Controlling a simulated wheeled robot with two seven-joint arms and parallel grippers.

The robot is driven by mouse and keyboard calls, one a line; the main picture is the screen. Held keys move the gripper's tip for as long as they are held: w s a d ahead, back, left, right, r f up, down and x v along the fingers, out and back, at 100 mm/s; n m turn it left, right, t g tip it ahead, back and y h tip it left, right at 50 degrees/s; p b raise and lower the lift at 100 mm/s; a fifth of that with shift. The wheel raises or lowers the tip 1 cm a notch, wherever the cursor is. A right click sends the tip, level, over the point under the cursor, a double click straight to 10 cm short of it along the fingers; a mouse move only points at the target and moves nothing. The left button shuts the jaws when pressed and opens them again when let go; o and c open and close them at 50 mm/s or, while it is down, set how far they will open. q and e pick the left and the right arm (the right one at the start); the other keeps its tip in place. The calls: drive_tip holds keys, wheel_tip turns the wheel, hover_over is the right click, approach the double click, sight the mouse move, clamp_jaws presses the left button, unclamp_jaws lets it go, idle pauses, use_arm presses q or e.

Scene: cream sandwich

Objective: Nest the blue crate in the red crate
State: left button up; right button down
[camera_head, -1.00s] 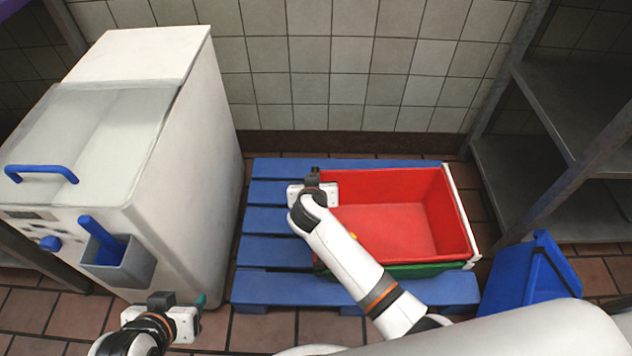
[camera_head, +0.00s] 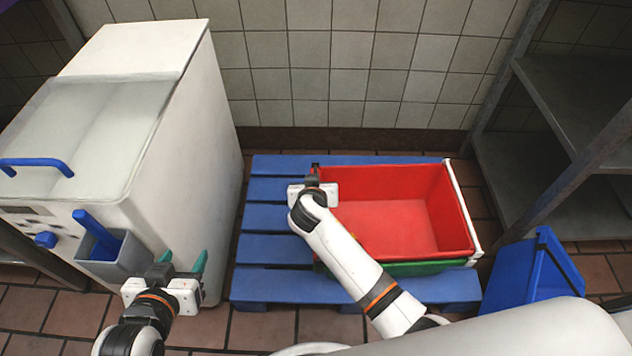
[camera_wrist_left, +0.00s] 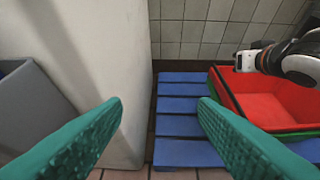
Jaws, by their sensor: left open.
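The red crate (camera_head: 448,208) sits upright and empty on a green crate (camera_head: 430,268), on the blue pallet. The blue crate (camera_head: 540,270) is on the floor to the right of the pallet, partly hidden by my own body. My right gripper (camera_head: 313,178) is at the red crate's left rim; its fingers are hidden behind its body. My left gripper (camera_head: 183,258) is open and empty in front of the white machine, well left of the crates. In the left wrist view its two teal fingers are wide apart (camera_wrist_left: 160,118), with the red crate (camera_wrist_left: 275,108) beyond to the right.
The white machine (camera_head: 195,160) with a blue handle and a grey bin (camera_head: 118,262) stands at the left. The blue pallet (camera_head: 275,222) has bare slats left of the crates. A metal shelf (camera_head: 570,110) stands at the right. A tiled wall (camera_head: 340,70) closes the back.

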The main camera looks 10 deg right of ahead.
drive_tip(key=shift+f+b, duration=0.55)
drive_tip(key=shift+f, duration=0.25)
drive_tip(key=shift+f+b, duration=0.6)
drive_tip(key=shift+f, duration=0.15)
drive_tip(key=shift+f+b, duration=0.55)
drive_tip(key=shift+f, duration=0.1)
drive_tip(key=shift+f+b, duration=0.4)
drive_tip(key=shift+f, duration=0.1)
use_arm(q)
drive_tip(key=w+d+r+t+h, duration=0.1)
drive_tip(key=r+t+h, duration=0.1)
drive_tip(key=r+t, duration=0.4)
drive_tip(key=d+r+t+h, duration=0.2)
drive_tip(key=r+t, duration=0.4)
drive_tip(key=r, duration=0.3)
drive_tip(key=shift+w+r+m, duration=0.3)
drive_tip(key=shift+w+r, duration=0.05)
drive_tip(key=shift+w, duration=0.05)
use_arm(e)
drive_tip(key=shift+a+f, duration=0.1)
drive_tip(key=shift+f, duration=0.05)
